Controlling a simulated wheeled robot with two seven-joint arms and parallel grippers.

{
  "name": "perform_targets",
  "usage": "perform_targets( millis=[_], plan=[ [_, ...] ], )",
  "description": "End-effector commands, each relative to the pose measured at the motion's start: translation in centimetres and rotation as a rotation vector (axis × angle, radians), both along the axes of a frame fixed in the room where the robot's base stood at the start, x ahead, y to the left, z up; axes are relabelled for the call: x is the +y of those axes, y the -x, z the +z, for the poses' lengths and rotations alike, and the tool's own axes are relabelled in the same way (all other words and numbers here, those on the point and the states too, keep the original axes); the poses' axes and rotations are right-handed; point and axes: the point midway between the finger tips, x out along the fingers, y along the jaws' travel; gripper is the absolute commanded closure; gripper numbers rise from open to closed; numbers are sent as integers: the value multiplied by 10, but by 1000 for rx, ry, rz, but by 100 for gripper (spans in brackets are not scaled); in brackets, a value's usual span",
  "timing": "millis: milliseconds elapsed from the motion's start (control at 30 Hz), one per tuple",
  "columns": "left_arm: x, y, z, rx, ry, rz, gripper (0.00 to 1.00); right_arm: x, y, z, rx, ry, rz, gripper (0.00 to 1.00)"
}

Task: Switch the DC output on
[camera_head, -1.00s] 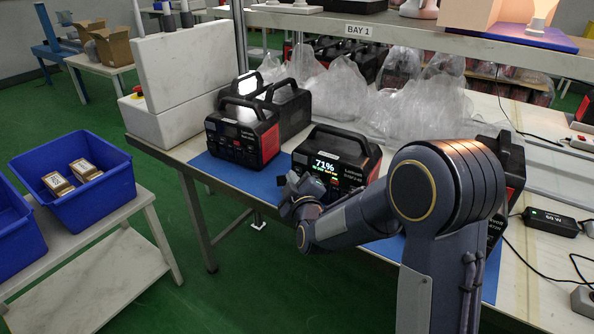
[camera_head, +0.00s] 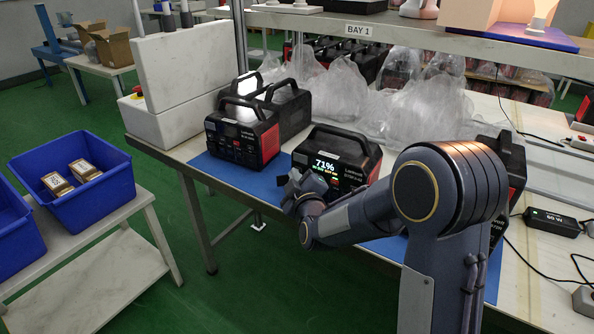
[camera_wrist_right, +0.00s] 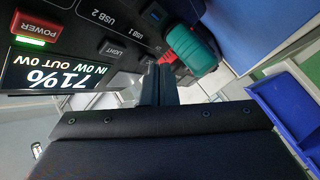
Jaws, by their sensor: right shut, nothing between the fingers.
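The power station (camera_head: 335,158), a black box with a top handle and red end panels, stands on the blue mat. Its lit display reads 71% in the head view. In the right wrist view the front panel is upside down: the display (camera_wrist_right: 58,72) reads 71%, IN 0W, OUT 0W, beside a red POWER button (camera_wrist_right: 36,27) with a green light, a LIGHT button (camera_wrist_right: 111,49) and USB labels. A teal cylinder (camera_wrist_right: 190,50) stands out from the panel. My right gripper (camera_head: 292,186) is shut and empty, fingertips (camera_wrist_right: 159,72) at the panel near a partly hidden red part. My left gripper is out of view.
Another power station (camera_head: 243,138) stands to the left on the mat (camera_head: 213,167). Clear plastic bags (camera_head: 425,100) lie behind. A blue bin (camera_head: 105,190) with two boxes sits on a side table. A shelf labelled BAY 1 (camera_head: 358,30) spans the back.

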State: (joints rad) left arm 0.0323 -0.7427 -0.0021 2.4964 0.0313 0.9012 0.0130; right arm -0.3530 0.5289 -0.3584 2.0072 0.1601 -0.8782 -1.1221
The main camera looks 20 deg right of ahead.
Motion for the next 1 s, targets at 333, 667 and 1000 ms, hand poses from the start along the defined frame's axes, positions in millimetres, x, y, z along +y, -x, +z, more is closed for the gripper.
perform_targets(
  millis=[333,667,1000],
  plan=[
    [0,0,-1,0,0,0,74,-1,-1,0,1,0,-1,100],
    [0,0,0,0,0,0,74,10,8,0,0,0,1,100],
    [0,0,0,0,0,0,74,12,10,0,0,-1,0,100]
  ],
)
